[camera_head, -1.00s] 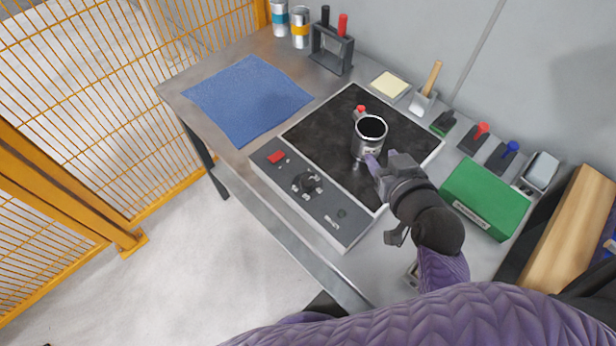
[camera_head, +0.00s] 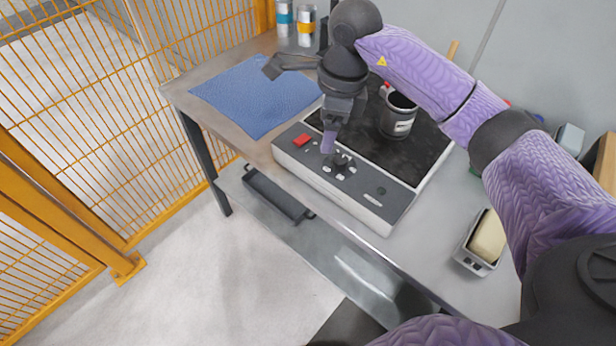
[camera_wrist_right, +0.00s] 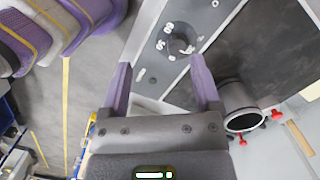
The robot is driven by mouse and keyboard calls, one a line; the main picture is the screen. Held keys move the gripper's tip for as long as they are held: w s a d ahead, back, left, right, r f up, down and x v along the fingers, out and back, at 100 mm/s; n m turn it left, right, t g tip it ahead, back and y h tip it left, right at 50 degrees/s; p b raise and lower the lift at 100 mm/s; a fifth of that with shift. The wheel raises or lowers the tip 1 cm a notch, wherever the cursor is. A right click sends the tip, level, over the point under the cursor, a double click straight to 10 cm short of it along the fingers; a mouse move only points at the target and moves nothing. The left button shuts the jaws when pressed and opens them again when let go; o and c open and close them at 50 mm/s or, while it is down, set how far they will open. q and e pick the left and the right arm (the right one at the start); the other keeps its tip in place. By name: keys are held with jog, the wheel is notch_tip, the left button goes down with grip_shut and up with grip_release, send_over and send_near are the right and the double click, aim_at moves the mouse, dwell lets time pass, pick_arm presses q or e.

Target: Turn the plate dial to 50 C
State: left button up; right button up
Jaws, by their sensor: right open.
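The hot plate has a dark top (camera_head: 415,160) and a grey front panel (camera_head: 300,162). My right gripper (camera_head: 329,145) is above the panel, just beside the dial in the head view. In the right wrist view the gripper (camera_wrist_right: 160,78) is open and empty. The dial (camera_wrist_right: 180,40) lies ahead of the fingertips, roughly between their lines, apart from both. A metal mug (camera_head: 398,118) stands on the plate top. My left gripper is not in view.
A blue mat (camera_head: 250,95) lies to the left. A tray with a pale block (camera_head: 488,238) is at the right front. Cans (camera_head: 306,25) stand at the back. A dark tray (camera_head: 277,194) is on the lower shelf.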

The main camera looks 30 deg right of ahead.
aim_at(340, 159)
jog(key=d+h, duration=0.1)
jog(key=d+f, duration=0.1)
jog(key=d, duration=0.1)
jog(key=shift+s+f+m+h+b, duration=0.1)
jog(key=shift+f+m+h+b, duration=0.05)
jog(key=shift+m+h+b, duration=0.2)
jog(key=f+b, duration=0.1)
jog(key=f, duration=0.2)
jog(key=f+b, duration=0.1)
jog(key=f, duration=0.3)
jog(key=shift+w+d+f+b, duration=0.15)
jog(key=shift+w+f+b, duration=0.05)
jog(key=shift+b, duration=0.1)
jog(key=shift+f, duration=0.4)
jog(key=c, duration=0.6)
grip_shut()
